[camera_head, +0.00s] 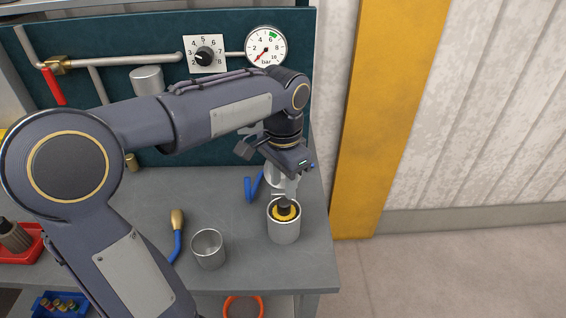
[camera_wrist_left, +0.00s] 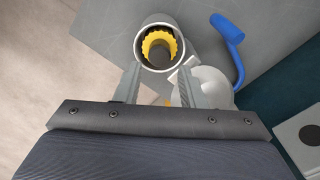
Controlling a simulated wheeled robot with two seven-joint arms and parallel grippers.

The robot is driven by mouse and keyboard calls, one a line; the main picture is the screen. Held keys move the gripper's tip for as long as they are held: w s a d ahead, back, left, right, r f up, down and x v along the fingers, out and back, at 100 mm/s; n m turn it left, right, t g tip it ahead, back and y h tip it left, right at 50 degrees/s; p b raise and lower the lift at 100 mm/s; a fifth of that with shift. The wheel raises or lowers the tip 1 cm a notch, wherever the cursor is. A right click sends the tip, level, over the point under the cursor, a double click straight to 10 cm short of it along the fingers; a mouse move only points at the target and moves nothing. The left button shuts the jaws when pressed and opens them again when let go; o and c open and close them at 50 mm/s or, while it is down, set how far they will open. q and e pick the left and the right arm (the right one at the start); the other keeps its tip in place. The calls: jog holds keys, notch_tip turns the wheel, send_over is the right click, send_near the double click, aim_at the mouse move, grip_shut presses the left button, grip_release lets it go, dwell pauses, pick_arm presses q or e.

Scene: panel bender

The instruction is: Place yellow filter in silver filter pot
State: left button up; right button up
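The silver filter pot (camera_head: 284,230) stands upright near the right edge of the grey bench. The yellow filter (camera_head: 285,213) sits inside it, with a dark middle and its top near the rim. In the left wrist view the yellow filter (camera_wrist_left: 153,42) shows as a toothed ring within the pot's rim (camera_wrist_left: 139,52). My left gripper (camera_wrist_left: 160,72) is open, its two fingers apart, with nothing seen between them. It is over the pot, pointing down; the wrist view cannot settle the exact height gap. My right gripper is in neither view.
A blue handle (camera_head: 248,190) and a pale round fitting (camera_wrist_left: 207,88) are close behind the pot. An empty silver cup (camera_head: 208,250) stands left of the pot, beside a blue tool with a tan grip (camera_head: 177,222). The teal panel carries a pressure gauge (camera_head: 266,47).

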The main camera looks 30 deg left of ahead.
pick_arm(q)
notch_tip(320, 180, up, 5)
jog(key=s+d+f+n+t+h, duration=0.2)
jog(key=s+f, duration=0.3)
jog(key=s, duration=0.3)
jog(key=s+d+f+n+t+h, duration=0.1)
jog(key=s+d+f+n+t, duration=0.1)
jog(key=s, duration=0.6)
notch_tip(320, 180, down, 3)
jog(key=shift+s+d+f+n+t+h, duration=0.15)
jog(key=shift+s+n+t+h, duration=0.25)
jog(key=shift+n+t, duration=0.6)
